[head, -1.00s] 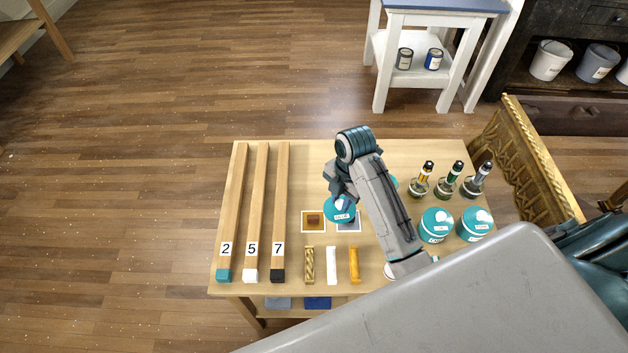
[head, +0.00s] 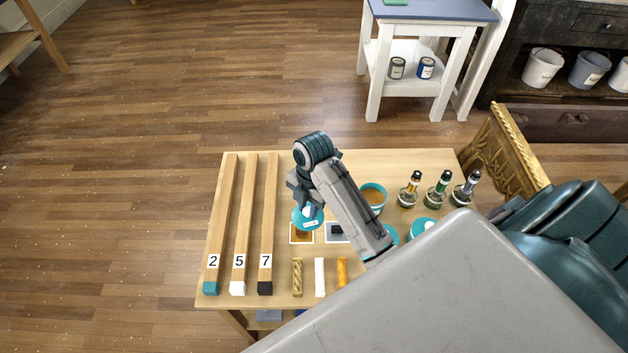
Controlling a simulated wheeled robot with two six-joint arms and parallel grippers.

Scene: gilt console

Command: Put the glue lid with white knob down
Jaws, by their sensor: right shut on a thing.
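The teal glue lid (head: 306,218) is in the head view, near the middle of the wooden table (head: 338,158). Its white knob is mostly hidden by my gripper. My right gripper (head: 307,207) is shut on the lid from above. The lid overlaps the upper part of the left sample card (head: 301,238); I cannot tell whether it touches the table. An open teal pot with amber contents (head: 373,195) stands to the right, behind my right forearm. My left gripper is not in view.
Three long numbered bars lie at the table's left. Short gold, white and yellow pieces (head: 320,277) lie in front of the cards. Several small bottles (head: 438,192) stand at the right, with another teal pot (head: 422,228) partly hidden. A gilt piece (head: 508,150) stands beyond the right edge.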

